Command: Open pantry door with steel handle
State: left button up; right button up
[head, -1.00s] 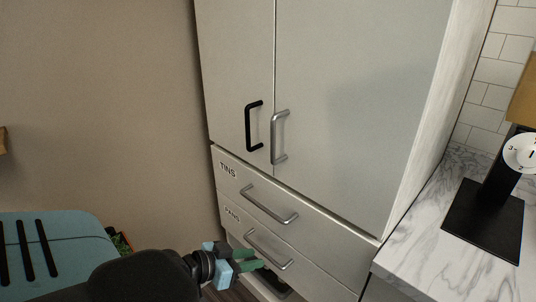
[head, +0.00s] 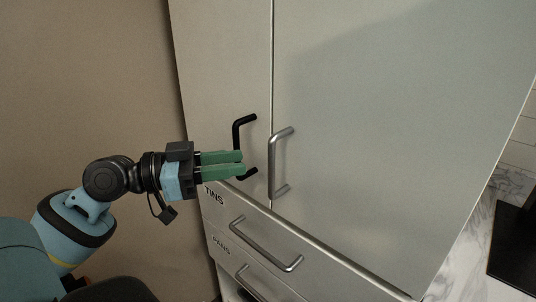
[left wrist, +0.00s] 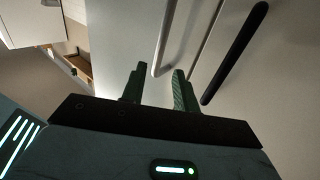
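The pantry cabinet has two tall doors, both shut. The right door (head: 390,120) carries the steel handle (head: 273,165); the left door (head: 222,60) carries a black handle (head: 237,135). My left gripper (head: 242,162) is in front of the black handle's lower part and left of the steel handle, its green fingers pointing right. In the left wrist view its fingers (left wrist: 155,88) stand apart with nothing held between them. There the steel handle (left wrist: 160,45) lies just beyond the fingertips, and the black handle (left wrist: 235,52) is to the right. My right gripper is not in view.
Below the doors are a drawer marked TINS (head: 265,243) and one marked PANS, each with a steel handle. A bare wall (head: 90,80) is at the left.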

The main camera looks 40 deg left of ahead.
aim_at(271, 196)
pick_arm(q)
jog(key=shift+d+r, duration=0.1)
jog(key=shift+d, duration=0.1)
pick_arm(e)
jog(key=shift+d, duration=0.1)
